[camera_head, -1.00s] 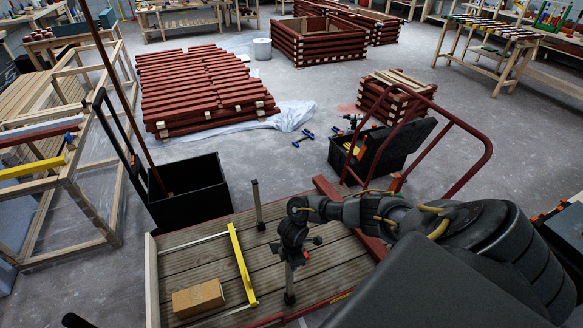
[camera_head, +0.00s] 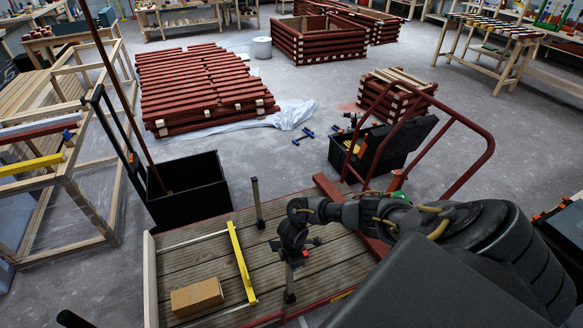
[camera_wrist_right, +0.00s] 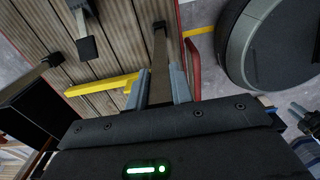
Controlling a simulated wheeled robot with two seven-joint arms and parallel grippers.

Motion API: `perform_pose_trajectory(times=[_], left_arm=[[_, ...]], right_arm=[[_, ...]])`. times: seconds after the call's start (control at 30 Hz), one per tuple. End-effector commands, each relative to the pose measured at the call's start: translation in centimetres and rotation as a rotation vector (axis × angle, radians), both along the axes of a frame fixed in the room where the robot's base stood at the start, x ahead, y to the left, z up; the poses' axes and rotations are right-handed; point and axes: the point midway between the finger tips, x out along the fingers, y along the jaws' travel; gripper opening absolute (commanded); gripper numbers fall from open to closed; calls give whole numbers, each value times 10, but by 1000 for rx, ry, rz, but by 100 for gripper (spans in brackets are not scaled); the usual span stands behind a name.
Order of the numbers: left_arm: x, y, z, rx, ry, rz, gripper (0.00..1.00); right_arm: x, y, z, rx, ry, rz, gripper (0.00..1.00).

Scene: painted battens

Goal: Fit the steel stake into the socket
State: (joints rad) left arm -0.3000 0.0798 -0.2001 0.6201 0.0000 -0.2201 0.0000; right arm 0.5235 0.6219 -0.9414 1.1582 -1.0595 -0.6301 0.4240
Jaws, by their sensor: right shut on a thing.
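My right gripper (camera_head: 290,257) reaches over the slatted deck of a cart and is shut on a slim upright steel stake (camera_head: 290,280). In the right wrist view the stake (camera_wrist_right: 159,58) runs away from between the grey jaws (camera_wrist_right: 161,88) to a small black piece (camera_wrist_right: 159,27) at the deck. That black piece also shows at the stake's foot in the head view (camera_head: 290,297). I cannot tell whether it is the socket or the stake's own end, nor whether the stake is seated. Another steel stake (camera_head: 256,198) stands on the deck, with a black foot.
A yellow bar (camera_head: 241,260) and a cardboard box (camera_head: 197,297) are on the deck (camera_head: 205,258), left of my right gripper. A black bin (camera_head: 188,203) is beside the deck's far left corner. The cart's red handle (camera_head: 482,150) rises behind my right arm.

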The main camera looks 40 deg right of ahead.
Motion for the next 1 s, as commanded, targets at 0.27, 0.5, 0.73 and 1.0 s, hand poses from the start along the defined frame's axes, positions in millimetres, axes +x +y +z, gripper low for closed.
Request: perform_pose_trajectory(times=[0.27,0.5,0.73,1.0], left_arm=[[0,0,-4,0,0,0,36],[0,0,-4,0,0,0,36],[0,0,-3,0,0,0,36],[0,0,10,0,0,0,36]], right_arm=[[1,0,-5,1,-1,0,28],[0,0,-5,0,0,0,48],[0,0,-3,-1,1,1,48],[1,-1,42,0,-2,2,48]])
